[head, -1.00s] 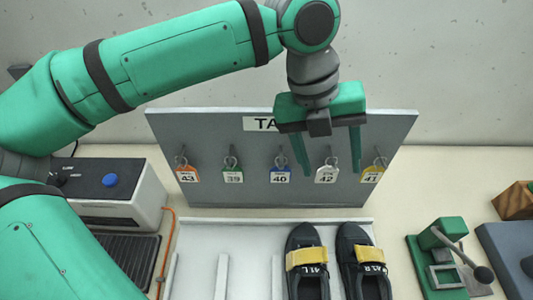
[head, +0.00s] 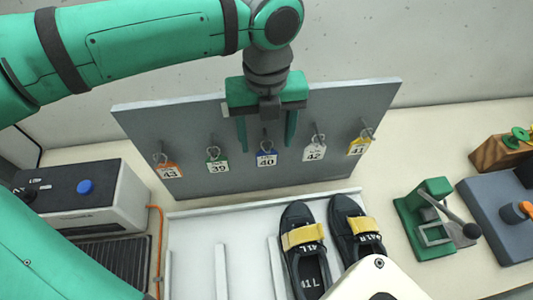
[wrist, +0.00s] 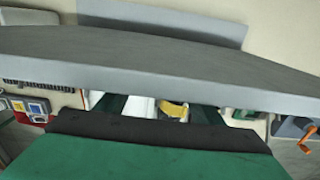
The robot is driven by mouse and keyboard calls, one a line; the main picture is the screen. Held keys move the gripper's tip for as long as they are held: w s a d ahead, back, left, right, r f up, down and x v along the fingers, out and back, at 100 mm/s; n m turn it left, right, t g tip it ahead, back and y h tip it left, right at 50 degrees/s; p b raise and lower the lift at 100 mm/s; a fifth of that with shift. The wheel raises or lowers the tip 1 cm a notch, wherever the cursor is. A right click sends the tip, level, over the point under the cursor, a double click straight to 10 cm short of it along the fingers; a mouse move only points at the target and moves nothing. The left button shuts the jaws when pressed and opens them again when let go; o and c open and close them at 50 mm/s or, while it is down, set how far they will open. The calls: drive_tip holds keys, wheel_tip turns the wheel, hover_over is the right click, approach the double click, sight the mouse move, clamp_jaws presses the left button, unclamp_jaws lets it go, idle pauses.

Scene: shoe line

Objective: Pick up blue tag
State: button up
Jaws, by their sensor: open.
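The blue tag (head: 266,159), numbered 40, hangs from a ring on a peg in the middle of the grey tag board (head: 215,115). My gripper (head: 266,149) points down at the board with its two fingers apart. In the head view the fingertips lie left and right of the blue tag's ring, just above the tag; nothing is held. Whether the fingers are level with the tag in depth is unclear. The wrist view shows the board's top edge (wrist: 160,70) close by, and the tag is hidden there.
An orange tag (head: 169,171) and green tag (head: 217,166) hang left; a white tag (head: 314,152) and yellow tag (head: 359,146) hang right. Black shoes (head: 299,220) stand on a white tray (head: 195,225) below. A grey box (head: 110,205) is left, a green lever press (head: 425,220) right.

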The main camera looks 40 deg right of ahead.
drive_tip(key=shift+s+a+f, duration=0.1)
drive_tip(key=shift+s+f, duration=0.05)
drive_tip(key=shift+f, duration=2.15)
drive_tip(key=c, duration=1.1)
drive_tip(key=shift+r, duration=0.15)
